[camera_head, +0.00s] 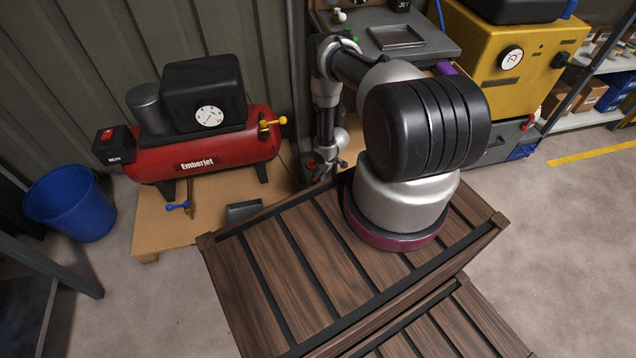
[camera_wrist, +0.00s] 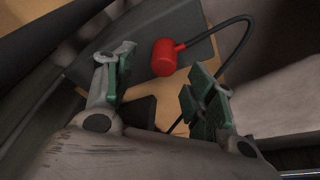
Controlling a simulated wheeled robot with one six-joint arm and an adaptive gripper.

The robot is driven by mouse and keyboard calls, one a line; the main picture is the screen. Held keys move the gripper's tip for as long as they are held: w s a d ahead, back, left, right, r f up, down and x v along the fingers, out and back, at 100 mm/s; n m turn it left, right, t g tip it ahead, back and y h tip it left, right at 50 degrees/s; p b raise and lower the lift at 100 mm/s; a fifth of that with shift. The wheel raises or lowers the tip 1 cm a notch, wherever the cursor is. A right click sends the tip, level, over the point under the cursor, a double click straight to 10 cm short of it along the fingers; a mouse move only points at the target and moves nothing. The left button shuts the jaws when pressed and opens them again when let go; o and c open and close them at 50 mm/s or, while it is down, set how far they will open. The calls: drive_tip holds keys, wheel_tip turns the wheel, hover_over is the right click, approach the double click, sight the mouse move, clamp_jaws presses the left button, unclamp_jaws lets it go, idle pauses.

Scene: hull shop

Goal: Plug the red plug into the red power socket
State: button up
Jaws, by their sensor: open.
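The red plug (camera_wrist: 167,57) shows in the wrist view with a black cable curving away to its right. It lies beyond my gripper (camera_wrist: 163,75), roughly in line with the gap between the fingers. The green-padded fingers are apart, with nothing held between them. In the head view my gripper (camera_head: 323,172) points down beside the wooden bench, to the right of the compressor. A small red spot (camera_head: 311,163) beside it may be the plug. I cannot make out the red power socket for sure in either view.
A red compressor (camera_head: 205,158) stands on a low wooden bench (camera_head: 165,236). A blue bin (camera_head: 71,203) is at left. A slatted wooden crate (camera_head: 270,290) fills the foreground. A yellow cabinet (camera_head: 515,50) and a shelf (camera_head: 600,115) stand at back right. Open floor (camera_head: 560,230) lies at right.

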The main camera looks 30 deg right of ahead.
drive_tip(key=x, duration=0.5)
drive_tip(key=shift+s+a+f, duration=0.1)
drive_tip(key=shift+s, duration=0.1)
drive_tip(key=c, duration=1)
